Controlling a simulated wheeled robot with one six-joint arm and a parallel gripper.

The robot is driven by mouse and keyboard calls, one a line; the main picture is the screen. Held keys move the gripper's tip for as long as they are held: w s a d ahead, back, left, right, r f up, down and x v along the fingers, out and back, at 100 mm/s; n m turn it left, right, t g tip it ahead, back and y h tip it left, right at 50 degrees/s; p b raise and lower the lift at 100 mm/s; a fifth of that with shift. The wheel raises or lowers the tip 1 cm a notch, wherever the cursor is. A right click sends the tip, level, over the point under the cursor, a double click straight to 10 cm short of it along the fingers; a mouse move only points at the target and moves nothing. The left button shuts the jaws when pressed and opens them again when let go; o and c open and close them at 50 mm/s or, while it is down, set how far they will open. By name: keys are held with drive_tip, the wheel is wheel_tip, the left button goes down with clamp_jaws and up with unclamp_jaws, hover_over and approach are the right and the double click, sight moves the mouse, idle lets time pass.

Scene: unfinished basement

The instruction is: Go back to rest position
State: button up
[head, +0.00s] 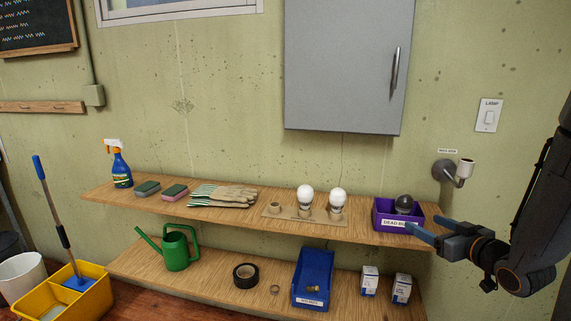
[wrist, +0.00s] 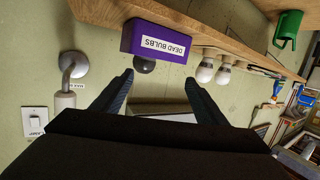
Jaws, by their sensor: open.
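My gripper (head: 424,224) is open at the right end of the upper shelf, in front of the purple bin (head: 382,211) labelled "DEAD BULBS". Nothing shows between its fingers in the wrist view (wrist: 158,82). A dark bulb (head: 404,203) sits in the bin. The bin (wrist: 127,36) and the bulb (wrist: 145,67) also show ahead of the fingers in the wrist view, which is upside down. The wall lamp socket (head: 465,168) has no bulb visible in it. Two white bulbs (head: 305,192) (head: 338,197) stand in a holder (head: 288,212) on the upper shelf.
Gloves (head: 225,195), sponges (head: 174,192) and a spray bottle (head: 121,165) lie or stand further left. The lower shelf holds a green watering can (head: 176,251), tape (head: 245,275), a blue bin (head: 313,270) and small boxes (head: 401,288). A grey cabinet (head: 345,70) hangs above.

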drive_tip(key=s+a+f+m+g+h, duration=0.1)
drive_tip(key=s+a+f+g, duration=0.1)
drive_tip(key=s+a+g, duration=0.5)
drive_tip(key=s+a+f+m+g+h, duration=0.2)
drive_tip(key=s+a+g, duration=0.5)
drive_tip(key=s+a, duration=0.5)
drive_tip(key=s, duration=0.4)
drive_tip(key=shift+s+a+f+g, duration=0.15)
drive_tip(key=shift+s+f+g, duration=0.15)
drive_tip(key=shift+s, duration=0.1)
